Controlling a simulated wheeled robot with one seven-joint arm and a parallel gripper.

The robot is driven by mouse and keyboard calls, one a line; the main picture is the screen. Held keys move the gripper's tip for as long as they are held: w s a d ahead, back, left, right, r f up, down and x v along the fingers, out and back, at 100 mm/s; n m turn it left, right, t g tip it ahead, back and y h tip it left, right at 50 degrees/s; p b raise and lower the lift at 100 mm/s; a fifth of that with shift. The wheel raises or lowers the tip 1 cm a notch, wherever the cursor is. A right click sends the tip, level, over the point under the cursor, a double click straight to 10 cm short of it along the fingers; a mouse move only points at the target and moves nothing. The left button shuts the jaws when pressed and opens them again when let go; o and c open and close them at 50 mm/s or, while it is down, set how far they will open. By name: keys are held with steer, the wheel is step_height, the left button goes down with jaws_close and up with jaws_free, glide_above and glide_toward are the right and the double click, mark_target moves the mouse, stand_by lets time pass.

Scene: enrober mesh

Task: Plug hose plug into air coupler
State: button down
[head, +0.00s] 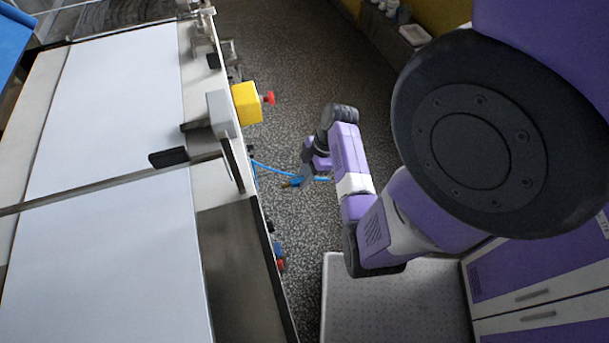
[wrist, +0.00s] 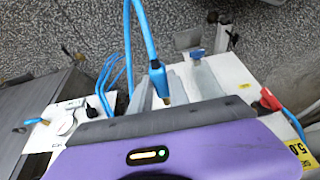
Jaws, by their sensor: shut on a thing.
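The hose plug (wrist: 160,85) is a blue piece with a brass tip, on a blue hose (wrist: 138,25). In the wrist view it sits at the pale fingers of my gripper (wrist: 172,84), which is shut on it, with the brass tip toward the lower edge. In the head view my gripper (head: 304,176) holds the plug, with its brass tip (head: 288,184) pointing left toward the machine's side, apart from it. I cannot tell which fitting is the air coupler.
The machine (head: 105,110) with white top panels fills the left. A yellow box (head: 247,102) with a red button juts from its side. Small blue and red parts (head: 280,264) sit lower on that side. Several blue hoses (wrist: 107,75) hang nearby. Speckled floor is open behind my arm.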

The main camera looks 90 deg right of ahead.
mark_target(282, 185)
steer(key=shift+w+a+p, duration=0.15)
steer(key=shift+w+a, duration=0.2)
steer(key=shift+w, duration=0.55)
steer(key=shift+w+a+p, duration=0.15)
steer(key=shift+w+a, duration=0.25)
steer(key=shift+w, duration=0.55)
steer(key=shift+w+a+p, duration=0.15)
steer(key=shift+w+a, duration=0.2)
steer(key=shift+w, duration=0.55)
steer(key=shift+w+a+r+p, duration=0.1)
steer(key=shift+w+a+p, duration=0.2)
steer(key=shift+w, duration=0.4)
steer(key=shift+w+a+f+p, duration=0.1)
steer(key=shift+w+a+p, duration=0.15)
steer(key=shift+w, duration=0.5)
steer(key=shift+w+a+r+p, duration=0.1)
steer(key=shift+w+a+p, duration=0.2)
steer(key=shift+w, duration=0.4)
stand_by(0.4)
steer(key=shift+s, duration=0.1)
steer(key=shift+s+d, duration=0.35)
steer(key=shift+s, duration=0.5)
steer(key=shift+s+d, duration=0.35)
steer(key=shift+s, duration=0.5)
stand_by(0.9)
